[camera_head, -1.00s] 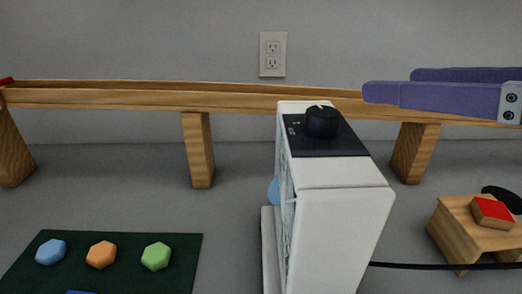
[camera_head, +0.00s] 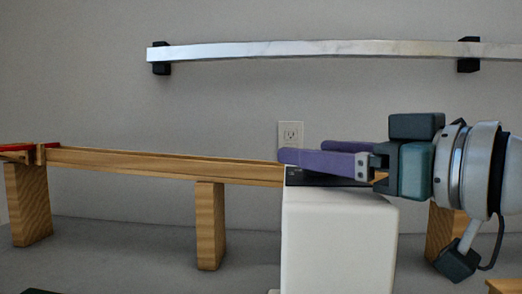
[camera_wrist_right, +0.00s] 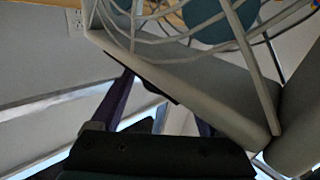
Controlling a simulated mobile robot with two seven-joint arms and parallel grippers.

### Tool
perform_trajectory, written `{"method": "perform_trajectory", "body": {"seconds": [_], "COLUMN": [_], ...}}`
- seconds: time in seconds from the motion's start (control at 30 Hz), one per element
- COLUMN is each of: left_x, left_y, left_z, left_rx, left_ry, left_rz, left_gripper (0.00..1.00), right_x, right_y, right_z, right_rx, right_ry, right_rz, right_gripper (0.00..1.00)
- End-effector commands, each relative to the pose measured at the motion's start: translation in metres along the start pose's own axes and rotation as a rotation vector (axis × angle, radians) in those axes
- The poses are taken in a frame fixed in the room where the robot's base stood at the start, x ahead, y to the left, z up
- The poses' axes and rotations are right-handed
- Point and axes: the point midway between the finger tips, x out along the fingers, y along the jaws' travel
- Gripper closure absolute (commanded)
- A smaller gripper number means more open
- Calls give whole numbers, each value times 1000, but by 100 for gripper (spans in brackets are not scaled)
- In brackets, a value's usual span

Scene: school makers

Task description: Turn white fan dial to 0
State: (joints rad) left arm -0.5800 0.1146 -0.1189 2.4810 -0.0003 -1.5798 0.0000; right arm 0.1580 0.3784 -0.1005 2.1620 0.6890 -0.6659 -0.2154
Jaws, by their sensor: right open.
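The white fan (camera_head: 340,240) stands upright in the head view, with a black panel (camera_head: 310,180) on its top. Its dial does not show now; my right gripper's fingers cover the area above the panel. My right gripper (camera_head: 308,154) comes in from the right, its two purple fingers open and pointing left over the fan's top. I cannot tell whether they touch the dial. In the right wrist view the fan's white housing (camera_wrist_right: 190,85) and wire grille are close above the gripper, with a purple finger (camera_wrist_right: 115,100) beside the housing. My left gripper is out of view.
A wooden rail (camera_head: 150,166) on wooden posts runs behind the fan, with a red piece (camera_head: 17,147) at its left end. A metal bar (camera_head: 310,50) is on the wall above. A wall outlet (camera_head: 291,133) is behind my fingers. Space left of the fan is clear.

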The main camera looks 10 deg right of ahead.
Motion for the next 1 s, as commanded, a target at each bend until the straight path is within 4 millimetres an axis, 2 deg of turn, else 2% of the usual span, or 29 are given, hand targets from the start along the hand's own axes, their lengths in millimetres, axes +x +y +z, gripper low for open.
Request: {"method": "perform_trajectory", "body": {"seconds": [0.1,0.2,0.53,1.0], "left_x": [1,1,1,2], "left_y": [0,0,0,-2], "left_z": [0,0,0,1], "left_rx": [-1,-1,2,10], "left_ry": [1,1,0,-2], "left_rz": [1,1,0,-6], "left_gripper": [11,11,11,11], "right_x": [17,26,30,30], "right_y": [0,0,-1,0], "right_z": [0,0,0,0], "right_rx": [2,0,-1,-1], "right_ry": [2,1,-1,-1], "right_rz": [0,-1,-1,-1], "right_gripper": [21,21,21,73]}}
